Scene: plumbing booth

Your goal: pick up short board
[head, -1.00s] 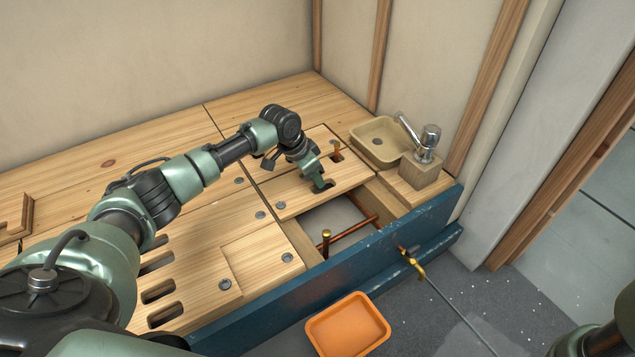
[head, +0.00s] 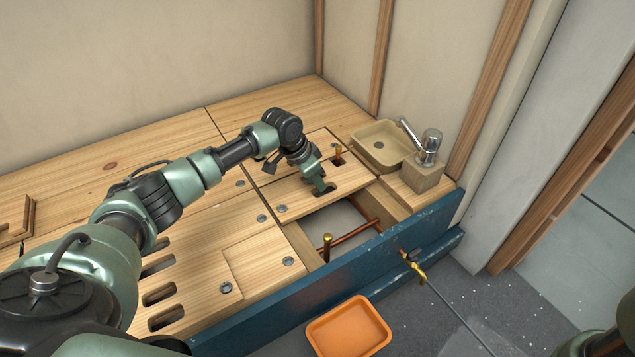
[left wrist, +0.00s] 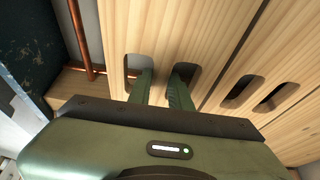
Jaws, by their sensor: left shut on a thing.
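The short board (head: 288,200) is a pale wooden floor panel beside the open hole in the platform, with slots cut in it. The fingertips are hidden in the slots. I cannot tell whether the board is raised from its seat.
The open hole (head: 338,217) with copper pipes (head: 352,234) lies in front of the board. A tan basin (head: 366,137) and a tap on a wooden block (head: 424,178) stand to the right. A blue beam (head: 330,285) edges the platform. An orange tray (head: 349,327) sits on the floor.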

